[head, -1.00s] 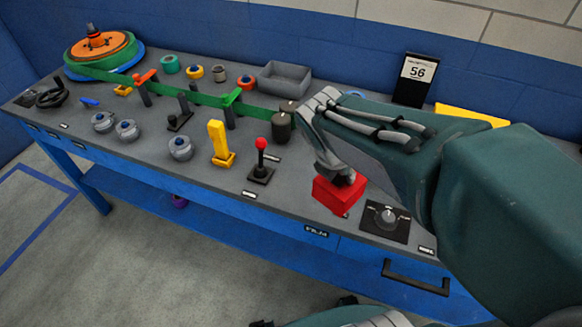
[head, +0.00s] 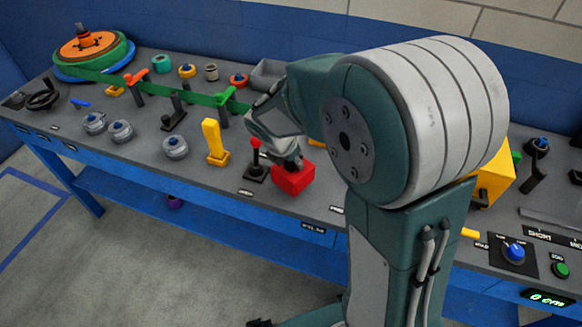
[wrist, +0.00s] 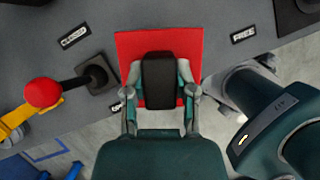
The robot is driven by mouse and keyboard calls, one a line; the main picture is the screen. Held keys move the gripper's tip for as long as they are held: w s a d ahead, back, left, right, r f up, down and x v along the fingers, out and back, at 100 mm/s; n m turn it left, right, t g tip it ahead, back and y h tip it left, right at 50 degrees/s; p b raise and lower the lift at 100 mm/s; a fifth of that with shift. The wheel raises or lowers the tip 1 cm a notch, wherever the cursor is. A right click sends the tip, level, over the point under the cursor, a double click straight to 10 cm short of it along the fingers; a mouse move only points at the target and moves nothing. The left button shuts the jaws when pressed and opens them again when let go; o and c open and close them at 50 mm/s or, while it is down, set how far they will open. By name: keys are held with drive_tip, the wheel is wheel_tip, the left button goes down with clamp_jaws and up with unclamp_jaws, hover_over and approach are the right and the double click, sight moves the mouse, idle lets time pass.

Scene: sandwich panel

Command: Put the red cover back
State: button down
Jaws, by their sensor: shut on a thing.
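The red cover (head: 293,180) is a box-like piece held at my gripper (head: 288,160), just right of the red-knobbed lever (head: 255,158) near the bench's front edge. In the wrist view the cover (wrist: 128,45) lies under the dark finger pad of my gripper (wrist: 160,80), which is shut on it. The red-knobbed lever (wrist: 43,93) is on the left there. I cannot tell whether the cover touches the bench top. Whatever is under the cover is hidden.
A yellow lever (head: 214,143) and several grey knobs stand further left on the bench (head: 215,185). My arm hides the bench's middle right. A blue knob (head: 514,251) and a green button (head: 561,269) are at the right.

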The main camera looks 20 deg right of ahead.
sight(294, 169)
drive_tip(key=shift+w+d+f, duration=0.1)
drive_tip(key=shift+w+f, duration=0.1)
drive_tip(key=shift+f, duration=0.1)
wheel_tip(294, 169, down, 3)
drive_tip(key=shift+d+f, duration=0.1)
drive_tip(key=shift+d, duration=0.05)
drive_tip(key=shift+a, duration=0.25)
drive_tip(key=shift+c, duration=2)
unclamp_jaws()
drive_tip(key=shift+d, duration=0.15)
